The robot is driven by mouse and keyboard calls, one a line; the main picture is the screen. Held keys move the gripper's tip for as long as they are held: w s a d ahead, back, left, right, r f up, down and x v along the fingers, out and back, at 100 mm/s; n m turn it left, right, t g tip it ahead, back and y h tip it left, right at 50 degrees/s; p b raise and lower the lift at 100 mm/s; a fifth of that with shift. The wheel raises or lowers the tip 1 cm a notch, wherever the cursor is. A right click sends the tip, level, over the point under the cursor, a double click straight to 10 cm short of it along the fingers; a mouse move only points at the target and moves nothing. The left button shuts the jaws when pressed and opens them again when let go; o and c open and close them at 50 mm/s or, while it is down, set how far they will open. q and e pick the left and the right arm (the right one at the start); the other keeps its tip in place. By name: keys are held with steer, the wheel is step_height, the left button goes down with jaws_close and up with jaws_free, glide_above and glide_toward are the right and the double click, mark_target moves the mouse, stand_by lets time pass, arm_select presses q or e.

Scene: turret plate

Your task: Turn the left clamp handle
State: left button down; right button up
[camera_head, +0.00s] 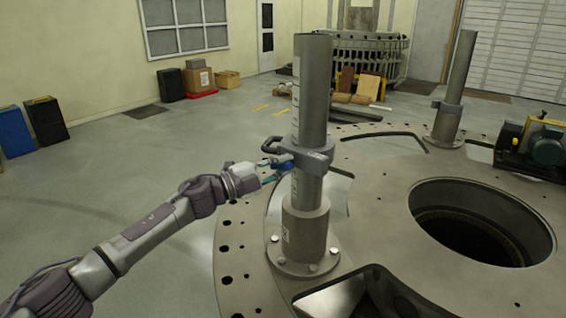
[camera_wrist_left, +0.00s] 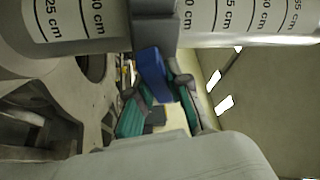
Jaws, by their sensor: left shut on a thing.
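The left post (camera_head: 310,100) stands upright on the turret plate (camera_head: 240,262), with a grey clamp (camera_head: 312,160) around it. A blue clamp handle (camera_head: 283,161) sticks out on the clamp's left side, below a dark loop-shaped grip. My left gripper (camera_head: 276,169) reaches it from the left and is shut on the blue handle. In the left wrist view the blue handle (camera_wrist_left: 152,73) sits at the teal finger pads of my left gripper (camera_wrist_left: 158,100), just beside the post with its printed centimetre scale (camera_wrist_left: 232,16). My right gripper is not in view.
A second post (camera_head: 458,75) with its own clamp (camera_head: 446,107) stands at the back right. The plate has a large round hole (camera_head: 480,228) and an opening near the front. A green motor (camera_head: 546,148) sits at the right edge. Open floor lies to the left.

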arm_select(q)
steer(key=shift+m+g+y+p, duration=0.3)
steer(key=shift+m+y+p, duration=0.25)
steer(key=shift+m, duration=1.05)
steer(key=c, duration=1.1)
jaws_free()
steer(key=shift+f, duration=0.1)
steer(key=v, duration=1.2)
